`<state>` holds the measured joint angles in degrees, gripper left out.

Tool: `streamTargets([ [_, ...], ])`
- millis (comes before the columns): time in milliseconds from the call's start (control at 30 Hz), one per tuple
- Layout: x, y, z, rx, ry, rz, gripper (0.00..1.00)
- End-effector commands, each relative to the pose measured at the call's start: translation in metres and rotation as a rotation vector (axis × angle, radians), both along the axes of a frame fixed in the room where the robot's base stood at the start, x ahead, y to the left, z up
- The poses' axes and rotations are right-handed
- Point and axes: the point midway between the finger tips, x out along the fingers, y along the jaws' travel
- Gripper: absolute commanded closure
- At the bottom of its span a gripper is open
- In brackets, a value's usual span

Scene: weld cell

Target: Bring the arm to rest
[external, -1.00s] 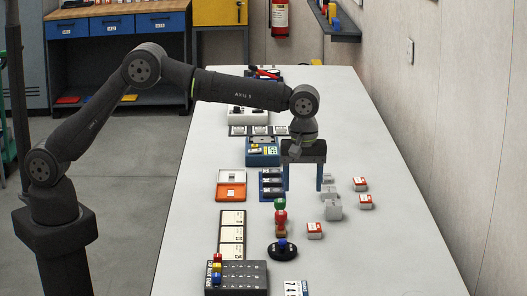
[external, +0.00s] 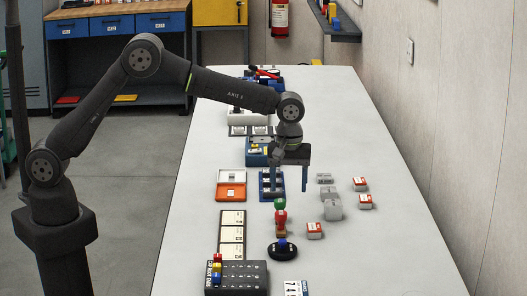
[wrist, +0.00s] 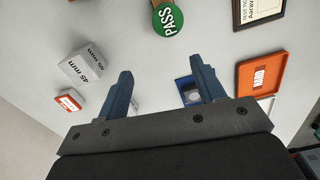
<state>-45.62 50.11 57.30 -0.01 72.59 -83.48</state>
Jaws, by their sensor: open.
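My gripper (external: 286,181) hangs from my arm over the long white table (external: 350,130), with its two blue fingers pointing down and spread apart. It is empty. In the external view it is in front of and partly hides the blue tray (external: 266,190).
Grey blocks (external: 333,210) and orange-and-white boxes (external: 315,230) lie right of my gripper. An orange tray (external: 231,192) is to its left. A dark block rack (external: 236,278) and a round black stamp base (external: 283,251) are nearer. The table's right strip is clear.

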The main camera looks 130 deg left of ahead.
Motion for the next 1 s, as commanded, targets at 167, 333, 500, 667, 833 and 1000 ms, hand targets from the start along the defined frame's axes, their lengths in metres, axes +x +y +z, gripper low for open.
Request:
streamTargets([
  [167,-0.009,0.03,-0.019,-0.001,0.001,0.003,0.38],
  [333,-0.012,0.04,-0.039,-0.001,0.002,-0.001,0.38],
  [500,-0.012,0.04,-0.051,0.0,0.0,-0.001,0.38],
  [667,-0.012,0.04,-0.054,0.0,0.0,-0.001,0.38],
  [833,-0.012,0.04,-0.054,0.0,0.0,0.0,0.38],
  [1000,-0.012,0.04,-0.053,0.0,0.0,0.0,0.04],
])
